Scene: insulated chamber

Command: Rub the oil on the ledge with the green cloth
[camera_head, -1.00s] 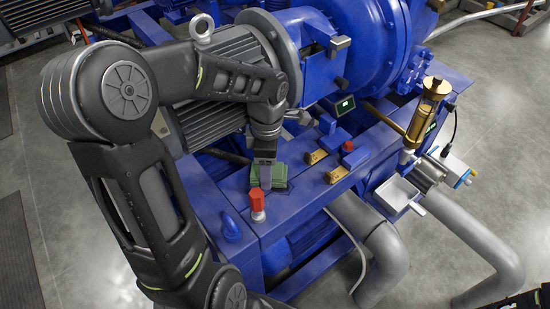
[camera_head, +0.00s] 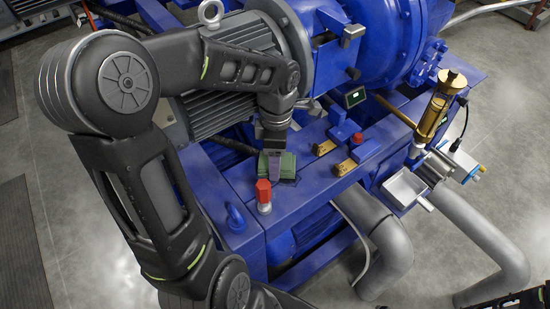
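My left gripper (camera_head: 274,164) points down at the blue ledge (camera_head: 318,182), over the green cloth (camera_head: 287,166). Cloth shows on both sides of the fingers, and they look closed on it. The cloth is at or just above the ledge top; the exact contact is hidden. A dark patch (camera_head: 289,182), perhaps the oil, shows at the cloth's lower right edge. The rest of that spot is covered by the cloth and fingers. My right gripper is not in view; only dark parts of my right arm show at the bottom right corner.
A red-capped fitting (camera_head: 263,191) stands close in front of the cloth. Yellow-brown blocks (camera_head: 325,147) sit to the right on the ledge. A ribbed grey motor (camera_head: 222,105) rises behind. A metal tray (camera_head: 405,187) and brass oiler (camera_head: 438,105) are farther right.

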